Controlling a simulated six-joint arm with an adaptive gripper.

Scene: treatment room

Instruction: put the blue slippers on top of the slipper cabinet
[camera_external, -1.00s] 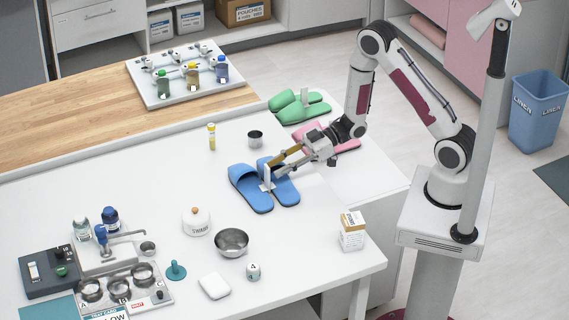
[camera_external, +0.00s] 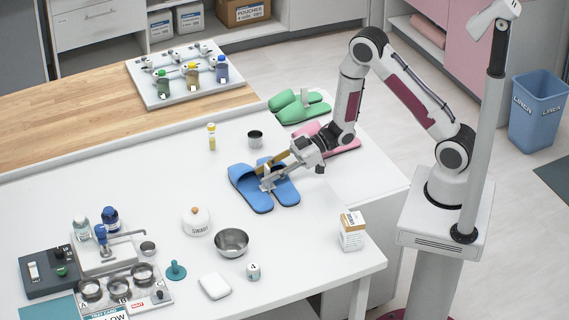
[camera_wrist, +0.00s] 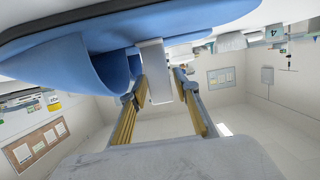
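The pair of blue slippers (camera_external: 257,196) lies on the white table, with a white upright tab (camera_external: 267,181) between them. They also fill the top of the wrist view (camera_wrist: 85,68). My gripper (camera_external: 267,172) reaches in from the right, low over the slippers. In the wrist view my gripper (camera_wrist: 158,88) has its fingers spread on either side of the white tab (camera_wrist: 155,72), with a gap visible at the right finger. The white slipper cabinet (camera_external: 365,178) appears to be the surface at the table's right, bearing pink slippers (camera_external: 345,148) and green slippers (camera_external: 302,113).
A small steel cup (camera_external: 255,139) and a yellow-capped vial (camera_external: 212,137) stand behind the blue slippers. A steel bowl (camera_external: 231,242), a lidded white jar (camera_external: 196,221) and a small box (camera_external: 351,232) stand nearer the front. The cabinet's front part is bare.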

